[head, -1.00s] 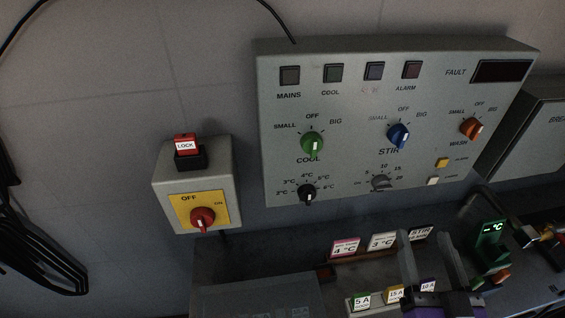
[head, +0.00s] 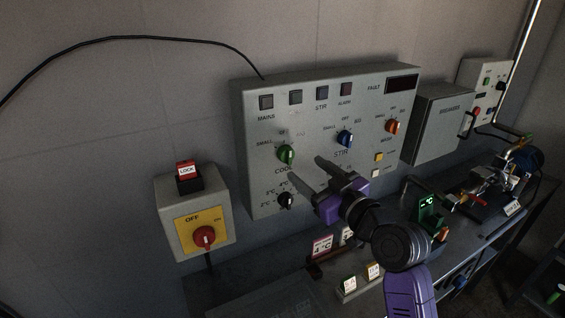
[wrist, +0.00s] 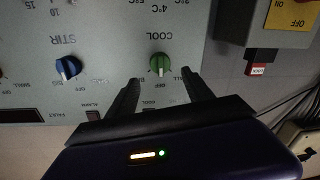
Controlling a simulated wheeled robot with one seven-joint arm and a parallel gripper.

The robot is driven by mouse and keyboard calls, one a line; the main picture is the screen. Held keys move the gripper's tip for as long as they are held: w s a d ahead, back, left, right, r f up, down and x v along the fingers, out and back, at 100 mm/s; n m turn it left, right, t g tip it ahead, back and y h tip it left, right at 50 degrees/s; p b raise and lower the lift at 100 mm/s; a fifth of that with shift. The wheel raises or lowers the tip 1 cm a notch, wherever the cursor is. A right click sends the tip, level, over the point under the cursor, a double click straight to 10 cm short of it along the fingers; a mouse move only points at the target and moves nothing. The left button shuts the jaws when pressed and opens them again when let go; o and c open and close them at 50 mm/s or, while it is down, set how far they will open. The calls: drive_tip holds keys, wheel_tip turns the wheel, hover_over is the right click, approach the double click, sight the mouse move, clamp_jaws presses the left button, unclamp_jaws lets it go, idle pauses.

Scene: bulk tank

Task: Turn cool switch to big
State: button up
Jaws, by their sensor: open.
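The green COOL knob (head: 286,154) sits at the lower left of the grey control panel (head: 262,180). SMALL is printed to its left; its BIG label is hard to make out in the head view. It also shows in the upside-down wrist view (wrist: 160,64), where its white mark lies roughly upright, toward the OFF side. My gripper (head: 306,167) is open and empty, to the right of and below the knob in the head view. In the wrist view my gripper (wrist: 160,75) has one finger on either side of the knob's line, apparently short of touching it.
The blue STIR knob (head: 345,139) and orange WASH knob (head: 392,126) are to the right. The black temperature dial (head: 285,200) sits just below. The yellow-faced switch box (head: 165,222) with a red lock stands left. The bench below holds cards and fittings.

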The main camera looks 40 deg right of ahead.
sight(292, 157)
drive_tip(key=p+x, duration=0.2)
drive_tip(key=x, duration=0.5)
drive_tip(key=shift+w, duration=0.25)
drive_tip(key=shift+c, duration=0.4)
clamp_jaws()
drive_tip(key=shift+m, duration=0.4)
drive_tip(key=m, duration=0.4)
drive_tip(key=shift+m, duration=0.3)
drive_tip(key=shift+f+m+t+p, duration=0.1)
drive_tip(key=shift+m+t+p, duration=0.45)
drive_tip(key=shift+m, duration=1.85)
drive_tip(key=shift+g, duration=0.25)
